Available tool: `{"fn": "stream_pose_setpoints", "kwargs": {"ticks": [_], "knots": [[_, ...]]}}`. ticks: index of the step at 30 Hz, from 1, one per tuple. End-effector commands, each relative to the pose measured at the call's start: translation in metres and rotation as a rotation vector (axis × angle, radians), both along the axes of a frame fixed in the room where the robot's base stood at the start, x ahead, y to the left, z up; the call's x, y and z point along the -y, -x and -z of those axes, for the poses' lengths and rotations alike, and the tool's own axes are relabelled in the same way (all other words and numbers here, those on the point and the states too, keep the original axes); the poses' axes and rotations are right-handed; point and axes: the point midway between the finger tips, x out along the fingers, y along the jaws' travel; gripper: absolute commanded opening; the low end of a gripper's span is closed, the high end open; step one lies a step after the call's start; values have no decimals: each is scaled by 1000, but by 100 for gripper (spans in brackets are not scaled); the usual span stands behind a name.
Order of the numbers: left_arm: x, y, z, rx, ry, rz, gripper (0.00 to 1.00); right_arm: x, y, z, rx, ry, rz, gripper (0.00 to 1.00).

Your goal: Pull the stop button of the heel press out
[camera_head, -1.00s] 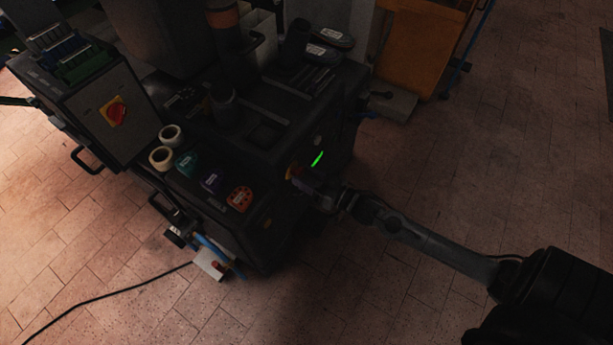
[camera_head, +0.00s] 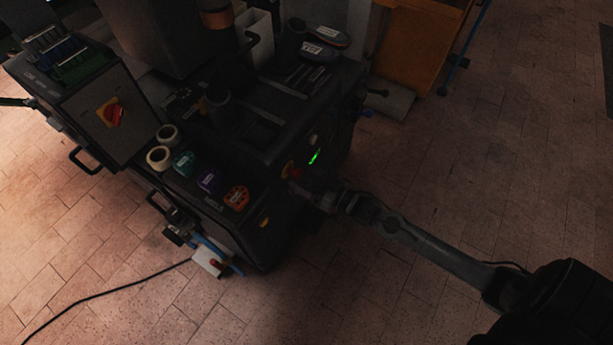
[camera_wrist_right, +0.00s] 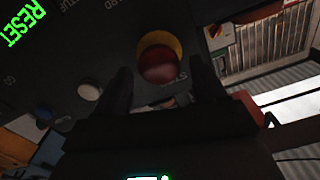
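The stop button is a red mushroom head on a yellow collar, on the front panel of the dark heel press (camera_head: 262,135). In the head view the stop button (camera_head: 292,172) shows small, just beyond my right gripper (camera_head: 303,187). In the right wrist view the red stop button (camera_wrist_right: 158,64) lies between and ahead of the two dark fingers of my right gripper (camera_wrist_right: 160,72). The fingers are apart, with a visible gap on each side of the button. I cannot tell how deep the button sits. My left gripper is not in view.
Tape rolls (camera_head: 158,157) and coloured labelled items sit on the press top.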

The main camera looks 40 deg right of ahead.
Motion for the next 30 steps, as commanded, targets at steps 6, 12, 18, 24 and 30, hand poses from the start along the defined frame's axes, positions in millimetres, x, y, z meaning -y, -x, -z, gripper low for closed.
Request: {"fn": "stream_pose_setpoints", "kwargs": {"ticks": [6, 12, 18, 24, 30], "knots": [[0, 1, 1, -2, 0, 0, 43, 0, 0, 1, -2, 1, 0, 75], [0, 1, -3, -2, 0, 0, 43, 2, 5, 0, -3, 1, 1, 75], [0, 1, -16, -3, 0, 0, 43, 10, 29, -2, -7, 1, 1, 75], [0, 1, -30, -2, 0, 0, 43, 21, 62, -2, -7, 1, 1, 75], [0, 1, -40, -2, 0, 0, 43, 31, 89, -1, -5, 1, 1, 75]]}}
